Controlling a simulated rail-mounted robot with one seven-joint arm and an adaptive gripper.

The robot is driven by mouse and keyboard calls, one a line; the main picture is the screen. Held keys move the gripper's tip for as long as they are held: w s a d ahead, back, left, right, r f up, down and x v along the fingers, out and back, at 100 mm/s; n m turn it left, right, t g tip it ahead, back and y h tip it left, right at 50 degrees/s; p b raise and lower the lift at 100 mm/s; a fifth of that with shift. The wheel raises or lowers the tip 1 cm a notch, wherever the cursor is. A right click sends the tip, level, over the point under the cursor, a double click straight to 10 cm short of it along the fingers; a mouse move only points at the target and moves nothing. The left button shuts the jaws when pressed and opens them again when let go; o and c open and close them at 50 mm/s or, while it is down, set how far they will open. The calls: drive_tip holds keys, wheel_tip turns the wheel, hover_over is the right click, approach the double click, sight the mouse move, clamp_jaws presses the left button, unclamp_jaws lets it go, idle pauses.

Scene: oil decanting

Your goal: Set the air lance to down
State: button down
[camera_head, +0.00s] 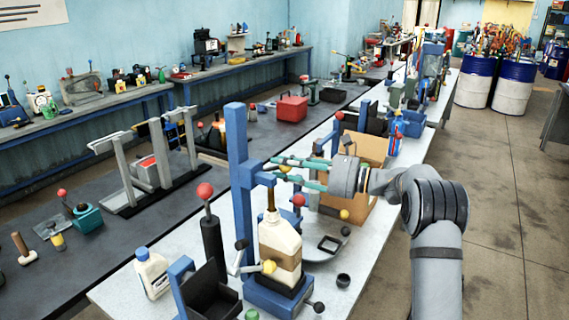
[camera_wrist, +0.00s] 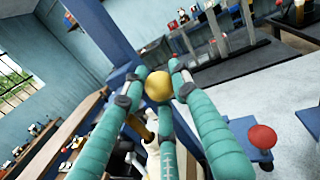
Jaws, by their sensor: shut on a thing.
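My gripper (camera_head: 300,174) has teal fingers that reach left to a tall blue post (camera_head: 239,165). In the wrist view the fingers close around a yellow ball knob (camera_wrist: 158,86); the knob's link to the post is mostly hidden. A short blue arm sticks out from the post just under the fingertips. Below it, a thin lance (camera_head: 270,196) runs down toward a brown cone at the mouth of a cream jug (camera_head: 280,243). I cannot tell how deep the lance reaches. The jug stands upright on a blue base.
A white bottle (camera_head: 152,273) and a red-knobbed black lever (camera_head: 212,238) stand left of the jug. A cardboard box (camera_head: 365,150) is behind my gripper. A small dark cup (camera_head: 343,281) is at the bench's right edge. The aisle floor at right is clear.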

drive_tip(key=shift+f, duration=0.65)
drive_tip(key=shift+r, duration=0.1)
drive_tip(key=c, duration=1.4)
unclamp_jaws()
drive_tip(key=shift+r, duration=0.1)
drive_tip(key=shift+o, duration=0.2)
drive_tip(key=shift+d, duration=0.1)
drive_tip(key=v, duration=1.2)
